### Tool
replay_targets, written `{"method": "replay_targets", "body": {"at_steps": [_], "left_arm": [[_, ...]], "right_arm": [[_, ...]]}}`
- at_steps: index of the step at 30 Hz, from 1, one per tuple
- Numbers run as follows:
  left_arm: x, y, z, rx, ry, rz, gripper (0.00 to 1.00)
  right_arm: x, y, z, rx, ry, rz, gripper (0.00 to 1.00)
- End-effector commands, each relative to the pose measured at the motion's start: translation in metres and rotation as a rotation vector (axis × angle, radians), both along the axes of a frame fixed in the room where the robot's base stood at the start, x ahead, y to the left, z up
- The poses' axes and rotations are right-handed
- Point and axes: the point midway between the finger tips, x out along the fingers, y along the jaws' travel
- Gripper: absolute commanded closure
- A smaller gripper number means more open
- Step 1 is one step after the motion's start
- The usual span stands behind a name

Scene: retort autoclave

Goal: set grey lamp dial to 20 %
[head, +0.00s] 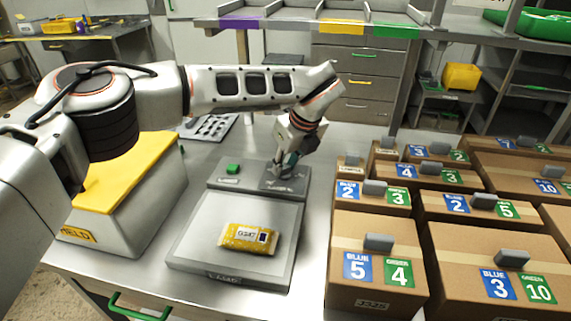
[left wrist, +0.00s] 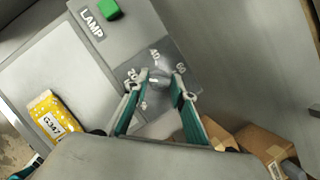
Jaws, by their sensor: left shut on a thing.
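The grey lamp dial (left wrist: 159,80) sits on a square scale plate (left wrist: 190,62) with numbers around it; 20, 40 and 60 seem readable. My left gripper (left wrist: 163,84) points down at the dial, with a finger on either side, shut on it. I cannot tell the dial's exact setting. In the head view my left gripper (head: 290,160) is over the right part of the lamp's control box (head: 238,178), and the dial is mostly hidden. A green button (head: 232,169) is on the same box, beside the LAMP label (left wrist: 91,23). My right gripper is not in view.
A yellow pouch (head: 249,238) lies on the pale panel (head: 190,250) in front of the control box. Several cardboard boxes (head: 375,250) with grey blocks on top stand close on the right. A yellow-topped MELD machine (head: 125,185) stands left.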

Motion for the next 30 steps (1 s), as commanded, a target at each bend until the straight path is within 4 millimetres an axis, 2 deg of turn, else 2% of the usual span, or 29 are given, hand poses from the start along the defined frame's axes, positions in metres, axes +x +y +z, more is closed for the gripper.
{"method": "replay_targets", "body": {"at_steps": [6, 7, 9, 18, 22, 26, 30], "left_arm": [[0.000, 0.000, 0.000, -0.001, -0.001, 0.003, 0.97], [0.000, 0.000, 0.000, -0.002, 0.000, 0.003, 0.73], [0.000, 0.000, 0.000, -0.001, 0.000, 0.002, 0.58], [0.000, 0.000, 0.000, 0.000, 0.000, 0.001, 0.58], [-0.001, -0.001, 0.006, -0.001, -0.002, 0.001, 0.58], [-0.007, -0.005, 0.023, -0.001, -0.003, 0.000, 0.58], [-0.016, -0.012, 0.050, -0.001, -0.004, -0.001, 0.58]], "right_arm": [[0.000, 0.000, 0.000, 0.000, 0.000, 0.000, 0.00], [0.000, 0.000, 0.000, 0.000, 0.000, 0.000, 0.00], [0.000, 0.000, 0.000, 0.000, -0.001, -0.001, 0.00], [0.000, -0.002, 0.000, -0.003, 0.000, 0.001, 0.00], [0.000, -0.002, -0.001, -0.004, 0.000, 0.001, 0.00], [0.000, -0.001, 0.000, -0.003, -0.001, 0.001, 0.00], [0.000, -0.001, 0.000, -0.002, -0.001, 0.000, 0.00]]}}
